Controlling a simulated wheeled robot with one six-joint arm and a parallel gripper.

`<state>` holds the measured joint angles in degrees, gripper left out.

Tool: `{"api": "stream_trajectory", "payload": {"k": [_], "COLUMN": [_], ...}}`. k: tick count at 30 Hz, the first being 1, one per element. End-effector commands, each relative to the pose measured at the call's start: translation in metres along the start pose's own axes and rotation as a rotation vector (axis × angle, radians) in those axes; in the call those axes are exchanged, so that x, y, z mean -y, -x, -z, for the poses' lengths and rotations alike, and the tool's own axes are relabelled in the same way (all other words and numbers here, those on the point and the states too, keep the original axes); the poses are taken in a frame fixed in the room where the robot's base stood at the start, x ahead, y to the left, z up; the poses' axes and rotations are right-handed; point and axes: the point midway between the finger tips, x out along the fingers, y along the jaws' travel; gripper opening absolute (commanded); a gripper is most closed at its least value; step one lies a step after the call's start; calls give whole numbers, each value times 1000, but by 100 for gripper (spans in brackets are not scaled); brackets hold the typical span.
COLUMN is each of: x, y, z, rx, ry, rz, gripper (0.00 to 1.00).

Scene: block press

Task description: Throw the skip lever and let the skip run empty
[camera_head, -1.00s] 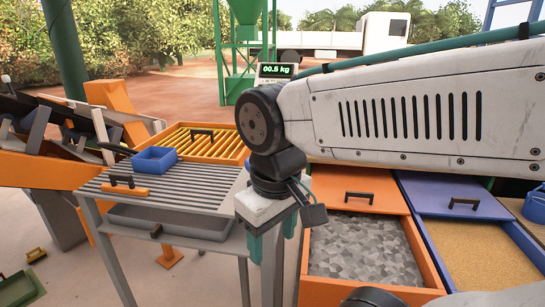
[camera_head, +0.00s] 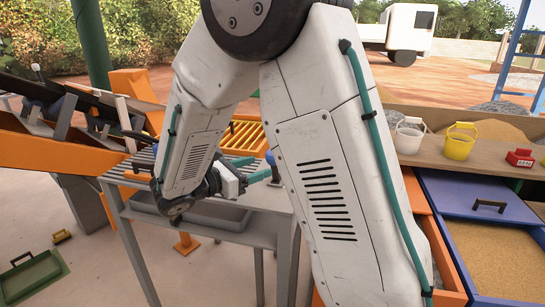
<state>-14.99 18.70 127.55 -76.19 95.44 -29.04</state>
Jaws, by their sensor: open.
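My gripper (camera_head: 255,169) is open and empty, with teal fingers pointing right over the slatted grey table. Its wrist and my arm fill the middle of the view. I cannot tell for sure whether this is the skip lever, or which part is the skip. My gripper is well apart from it, to its right. My arm hides much of the middle.
A yellow grate (camera_head: 243,137) is partly hidden behind my arm. A white bucket (camera_head: 408,137), a yellow bucket (camera_head: 459,142) and a blue-framed sand bin (camera_head: 490,255) are right. A green tray (camera_head: 32,277) lies lower left.

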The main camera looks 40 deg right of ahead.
Motion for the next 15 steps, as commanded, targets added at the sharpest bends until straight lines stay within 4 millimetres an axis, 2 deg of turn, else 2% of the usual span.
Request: {"api": "stream_trajectory", "payload": {"k": [5,15], "x": [-13,-15], "y": [-6,-58], "z": [-4,-7], "rx": [55,52], "ry": [42,39], "rz": [-40,-38], "gripper": [58,58]}}
